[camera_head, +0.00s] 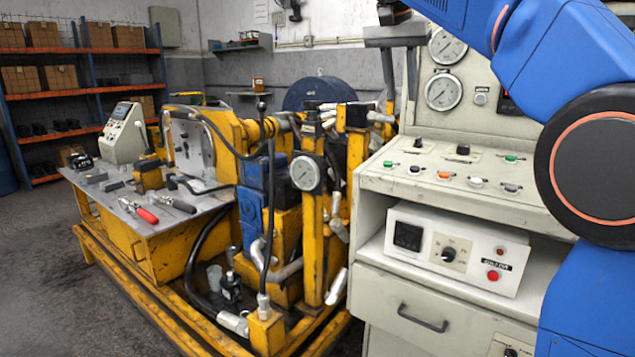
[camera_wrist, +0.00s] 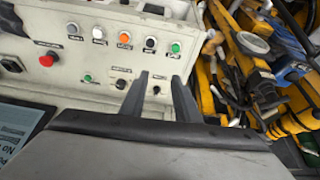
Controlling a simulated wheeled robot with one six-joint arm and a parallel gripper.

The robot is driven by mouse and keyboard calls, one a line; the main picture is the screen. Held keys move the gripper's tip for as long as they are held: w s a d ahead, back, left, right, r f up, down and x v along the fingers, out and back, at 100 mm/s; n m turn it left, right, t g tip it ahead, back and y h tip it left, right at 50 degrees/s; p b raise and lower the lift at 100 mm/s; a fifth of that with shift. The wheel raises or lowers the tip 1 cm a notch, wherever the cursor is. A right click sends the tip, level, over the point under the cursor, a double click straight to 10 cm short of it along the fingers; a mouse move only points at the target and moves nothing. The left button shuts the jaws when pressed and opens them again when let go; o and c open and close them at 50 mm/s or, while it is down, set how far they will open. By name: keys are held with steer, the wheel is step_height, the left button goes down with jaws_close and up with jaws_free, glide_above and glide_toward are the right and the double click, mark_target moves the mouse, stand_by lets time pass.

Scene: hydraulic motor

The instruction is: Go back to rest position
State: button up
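My gripper (camera_head: 400,92) hangs at the top centre of the head view, fingers pointing down, in front of the left edge of the control cabinet's gauge panel (camera_head: 480,90). Its two dark fingers also show in the wrist view (camera_wrist: 160,77). They stand apart with a clear gap, and nothing is between them. My blue arm reaches in from the right and hides part of the cabinet.
The cabinet's sloped panel (camera_head: 375,172) carries coloured buttons. Below it sits a controller box (camera_head: 400,262) with a red button. The yellow hydraulic rig (camera_head: 313,245) with a gauge stands left. Shelves (camera_head: 90,93) with boxes are far left. Floor (camera_head: 40,260) is clear at left.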

steer(key=s+d+f+n+y, duration=0.1)
steer(key=s+d+f+n, duration=0.1)
steer(key=s+f, duration=1)
steer(key=s+d+f+n+y, duration=0.1)
steer(key=s+d+f, duration=0.3)
steer(key=s+f, duration=0.8)
steer(key=s+d+f+n, duration=0.3)
steer(key=s+f, duration=0.8)
steer(key=f, duration=0.8)
steer(key=shift+s+d+f+n+t+y, duration=0.3)
steer(key=shift+s+d+f+y, duration=0.1)
steer(key=shift+d, duration=0.2)
